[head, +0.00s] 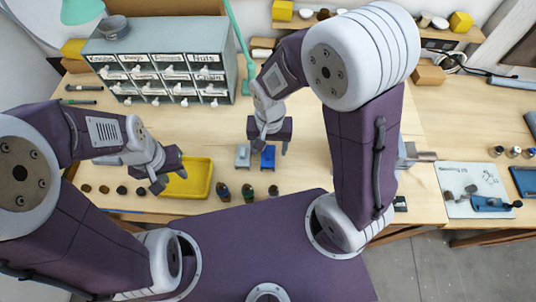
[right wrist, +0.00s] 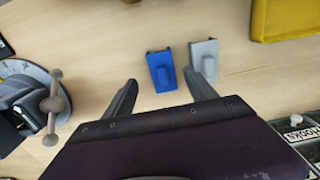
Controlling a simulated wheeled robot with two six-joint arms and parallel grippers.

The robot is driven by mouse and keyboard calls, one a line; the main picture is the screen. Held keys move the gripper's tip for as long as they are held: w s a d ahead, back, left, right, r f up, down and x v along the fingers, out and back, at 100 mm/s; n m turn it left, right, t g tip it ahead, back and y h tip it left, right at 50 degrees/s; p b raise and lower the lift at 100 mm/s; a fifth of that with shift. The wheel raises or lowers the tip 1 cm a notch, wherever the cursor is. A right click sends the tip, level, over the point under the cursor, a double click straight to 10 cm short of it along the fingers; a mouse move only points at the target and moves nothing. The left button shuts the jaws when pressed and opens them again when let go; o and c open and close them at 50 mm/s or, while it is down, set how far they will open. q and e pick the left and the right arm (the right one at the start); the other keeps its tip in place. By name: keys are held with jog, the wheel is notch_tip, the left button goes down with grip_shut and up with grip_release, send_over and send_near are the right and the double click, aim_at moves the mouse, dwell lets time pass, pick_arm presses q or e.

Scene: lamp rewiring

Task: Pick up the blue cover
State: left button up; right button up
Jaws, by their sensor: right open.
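The blue cover (head: 268,158) lies on the wooden table, right beside a grey cover (head: 242,157). My right gripper (head: 268,146) is above the table just behind the blue cover, open and empty. In the right wrist view the blue cover (right wrist: 161,72) shows near the gap between the two fingertips (right wrist: 161,80), closer to the middle of it. The grey cover (right wrist: 204,58) is just beyond the other fingertip there. My left gripper (head: 169,181) hangs by the yellow tray, its fingers apart with nothing between them.
The yellow tray (head: 203,178) stands left of the covers. Several small dark and coloured parts lie in a row near the table's front edge. A drawer cabinet (head: 155,42) stands at the back left. A metal vise (head: 412,154) is to the right.

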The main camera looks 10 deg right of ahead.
aim_at(268, 152)
jog(key=shift+w+f, duration=0.25)
jog(key=shift+f, duration=0.05)
jog(key=shift+w+f, duration=0.15)
jog(key=shift+f, duration=2.45)
grip_shut()
